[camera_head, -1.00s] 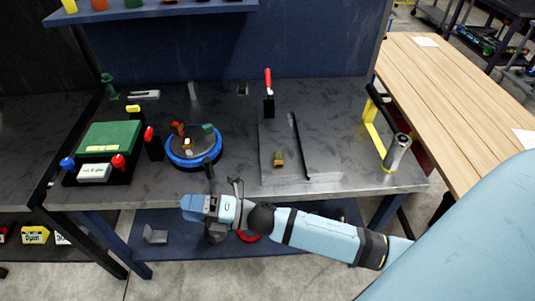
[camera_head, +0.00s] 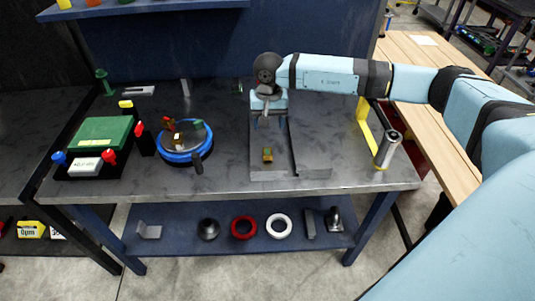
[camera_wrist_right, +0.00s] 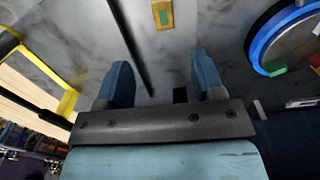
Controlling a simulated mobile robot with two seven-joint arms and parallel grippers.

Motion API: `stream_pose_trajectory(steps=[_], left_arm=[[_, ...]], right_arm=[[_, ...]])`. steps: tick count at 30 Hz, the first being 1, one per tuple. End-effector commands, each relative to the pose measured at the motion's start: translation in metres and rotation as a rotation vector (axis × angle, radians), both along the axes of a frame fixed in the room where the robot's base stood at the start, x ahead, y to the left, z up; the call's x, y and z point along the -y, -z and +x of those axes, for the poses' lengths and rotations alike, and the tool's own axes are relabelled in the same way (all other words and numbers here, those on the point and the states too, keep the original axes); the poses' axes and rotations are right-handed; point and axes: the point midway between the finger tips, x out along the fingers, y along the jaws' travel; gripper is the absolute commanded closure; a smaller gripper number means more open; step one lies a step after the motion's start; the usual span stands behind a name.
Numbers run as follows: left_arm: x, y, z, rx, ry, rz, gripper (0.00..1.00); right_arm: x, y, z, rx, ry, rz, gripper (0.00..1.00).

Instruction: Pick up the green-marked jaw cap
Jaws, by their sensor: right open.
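A small tan jaw cap with a green mark (camera_head: 267,155) lies on the grey plate on the bench; it also shows at the top of the right wrist view (camera_wrist_right: 162,14). My right gripper (camera_head: 268,122) hangs open and empty above the back part of the plate, behind the cap and apart from it. In the right wrist view its two fingers (camera_wrist_right: 160,70) are spread with nothing between them. The round positioner with a blue rim (camera_head: 184,158) stands left of the plate, with red, tan and green pieces on top. My left gripper is out of view.
A green box with red and blue knobs (camera_head: 104,133) stands at the left. A yellow stand with a grey cylinder (camera_head: 387,150) is at the right. A dark raised strip (camera_head: 290,145) runs along the plate right of the cap. The front bench edge is clear.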

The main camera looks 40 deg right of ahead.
Motion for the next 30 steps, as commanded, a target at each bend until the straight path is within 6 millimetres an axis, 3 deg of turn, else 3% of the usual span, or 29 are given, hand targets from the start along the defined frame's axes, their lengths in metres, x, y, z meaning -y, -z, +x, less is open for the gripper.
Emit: stream_pose_trajectory(steps=[9, 18, 25, 30], left_arm=[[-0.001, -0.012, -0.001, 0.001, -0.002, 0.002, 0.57], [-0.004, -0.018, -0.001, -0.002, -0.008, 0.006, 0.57], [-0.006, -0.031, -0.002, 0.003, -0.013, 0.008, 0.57], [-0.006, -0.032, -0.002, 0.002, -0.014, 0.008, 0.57]], right_arm=[[-0.002, 0.059, 0.000, -0.003, 0.001, 0.003, 0.38], [-0.002, 0.084, 0.001, -0.002, 0.000, 0.004, 0.38], [-0.003, 0.119, 0.003, -0.003, 0.001, 0.005, 0.38], [-0.003, 0.129, 0.003, -0.001, 0.001, 0.005, 0.38]])
